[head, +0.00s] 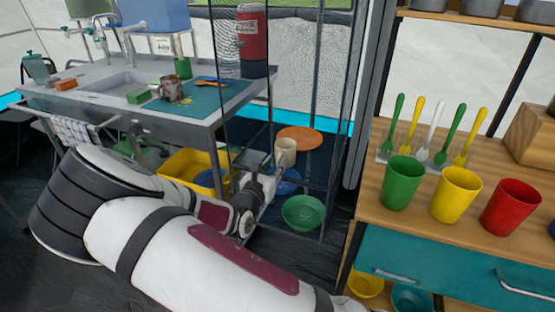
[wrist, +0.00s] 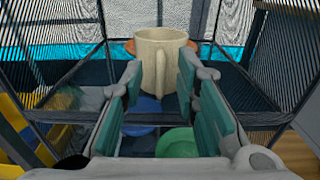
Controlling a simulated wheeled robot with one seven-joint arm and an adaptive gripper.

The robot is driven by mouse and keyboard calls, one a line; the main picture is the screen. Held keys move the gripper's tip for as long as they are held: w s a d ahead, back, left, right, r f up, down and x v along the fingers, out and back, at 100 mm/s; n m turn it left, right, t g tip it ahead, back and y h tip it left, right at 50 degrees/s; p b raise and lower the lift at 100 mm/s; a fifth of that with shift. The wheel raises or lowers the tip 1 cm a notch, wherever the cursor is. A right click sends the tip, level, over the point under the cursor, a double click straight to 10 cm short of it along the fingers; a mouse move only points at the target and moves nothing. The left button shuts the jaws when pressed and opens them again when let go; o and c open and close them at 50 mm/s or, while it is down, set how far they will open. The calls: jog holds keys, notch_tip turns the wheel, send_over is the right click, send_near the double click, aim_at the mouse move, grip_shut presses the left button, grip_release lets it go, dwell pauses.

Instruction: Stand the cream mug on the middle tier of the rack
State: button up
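The cream mug (head: 286,147) is upright inside the hanging mesh rack (head: 322,185), around its middle level. In the wrist view the mug (wrist: 160,48) is straight ahead, its handle facing me. My gripper (head: 267,181) reaches into the rack from the left, just short of the mug. In the wrist view the gripper's fingers (wrist: 160,76) are wide apart, one on each side of the handle. Their tips overlap the mug's side edges in the picture; I cannot tell whether they touch it. The mug's base is partly hidden.
An orange plate (head: 300,137) is behind the mug. A blue dish (head: 289,185) and a green bowl (head: 303,211) are lower in the rack. The sink table (head: 205,118) is left, with a yellow bin (head: 190,168) beneath. A wooden counter (head: 423,218) with cups is right.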

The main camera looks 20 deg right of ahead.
jog(key=p+v, duration=0.2)
jog(key=v, duration=0.7)
jog(key=s+d+r+m+g, duration=0.6)
jog(key=s+d+m+g, duration=0.1)
jog(key=s+d+m, duration=0.15)
jog(key=s+d+r+m+g, duration=0.7)
jog(key=s+d+m, duration=0.1)
jog(key=s+m, duration=0.15)
jog(key=s+a+r+m+y, duration=0.2)
jog(key=s+m+y, duration=0.1)
jog(key=s, duration=0.4)
jog(key=s+a+r+m+y, duration=0.2)
jog(key=s+a+m+y, duration=0.1)
jog(key=s, duration=0.5)
jog(key=s+a+r+m+y, duration=0.2)
jog(key=s+r+m+y, duration=0.1)
jog(key=s, duration=0.5)
jog(key=shift+a+m+y+b, duration=0.35)
jog(key=shift+m+y, duration=0.25)
jog(key=shift+m, duration=0.5)
jog(key=shift+r, duration=0.1)
